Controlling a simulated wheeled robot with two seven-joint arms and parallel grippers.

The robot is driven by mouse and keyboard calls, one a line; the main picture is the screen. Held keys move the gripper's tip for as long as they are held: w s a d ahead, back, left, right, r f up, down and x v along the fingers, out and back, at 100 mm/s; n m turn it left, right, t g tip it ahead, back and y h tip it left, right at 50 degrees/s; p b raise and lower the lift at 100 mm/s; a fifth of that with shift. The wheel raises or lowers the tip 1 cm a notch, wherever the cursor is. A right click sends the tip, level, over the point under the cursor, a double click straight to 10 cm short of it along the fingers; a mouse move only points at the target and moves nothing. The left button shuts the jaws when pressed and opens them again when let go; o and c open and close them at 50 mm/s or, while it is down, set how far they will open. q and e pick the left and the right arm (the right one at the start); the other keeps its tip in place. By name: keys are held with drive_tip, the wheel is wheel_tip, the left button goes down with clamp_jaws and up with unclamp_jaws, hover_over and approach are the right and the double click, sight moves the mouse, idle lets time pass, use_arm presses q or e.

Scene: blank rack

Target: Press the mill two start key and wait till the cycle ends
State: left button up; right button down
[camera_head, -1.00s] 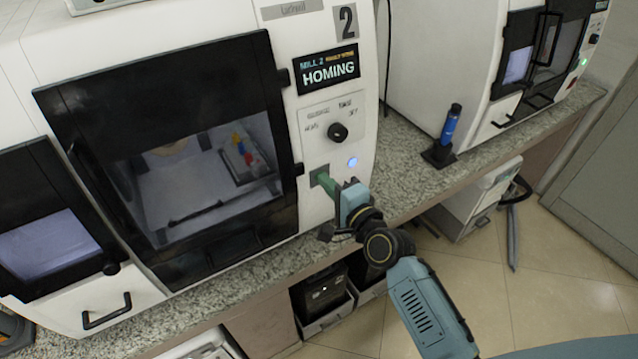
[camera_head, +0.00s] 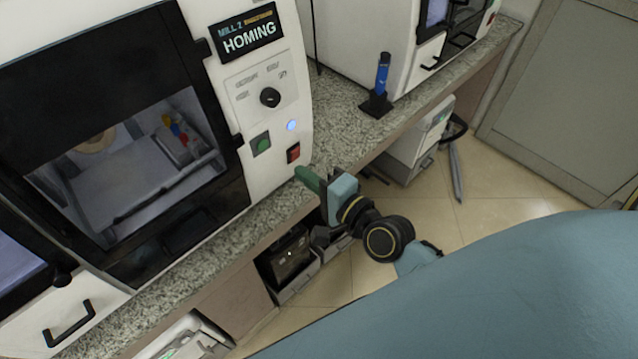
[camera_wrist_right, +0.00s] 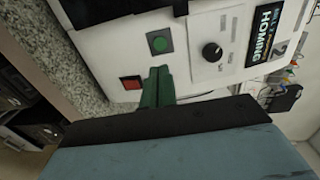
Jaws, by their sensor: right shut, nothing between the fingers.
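Mill two (camera_head: 282,165) is the white machine at the left in the head view. Its display (camera_head: 248,35) reads "MILL 2" and "HOMING". The green start key (camera_head: 261,144) is on its front panel, with a red key (camera_head: 293,153) to its right and a lit bluish lamp (camera_head: 291,126) above. The green key also shows in the right wrist view (camera_wrist_right: 159,41). The mill door (camera_head: 120,130) is shut. My right gripper (camera_head: 302,174) has green fingers, shut and empty, below and in front of the panel, apart from the green key. My left gripper is not in view.
A black knob (camera_head: 270,97) sits above the keys. A blue cylinder on a black stand (camera_head: 381,85) stands on the granite counter (camera_head: 345,105). Another white machine (camera_head: 370,35) is behind it. Open floor lies right of the counter.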

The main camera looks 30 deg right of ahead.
drive_tip(key=shift+v, duration=1.55)
drive_tip(key=s+d+f+n+g+h+b, duration=0.1)
drive_tip(key=s+f+n+g, duration=0.2)
drive_tip(key=f, duration=0.8)
drive_tip(key=s+d+f+n+g+h+b, duration=0.1)
drive_tip(key=s+f+n+g, duration=0.15)
drive_tip(key=f, duration=0.85)
drive_tip(key=s+d+f+n+g+h, duration=0.15)
drive_tip(key=s+f, duration=0.25)
drive_tip(key=f, duration=0.8)
drive_tip(key=s+d+f+n+g+b, duration=0.1)
drive_tip(key=s+f+n+g, duration=0.3)
drive_tip(key=s+f, duration=0.4)
drive_tip(key=s+d+f+n+g+h+b, duration=0.1)
drive_tip(key=s+f+n+g, duration=0.3)
drive_tip(key=s+f, duration=0.5)
drive_tip(key=s+n, duration=0.2)
drive_tip(key=s, duration=0.6)
drive_tip(key=shift+s, duration=0.15)
drive_tip(key=shift+d+h, duration=0.1)
drive_tip(key=shift+h, duration=0.15)
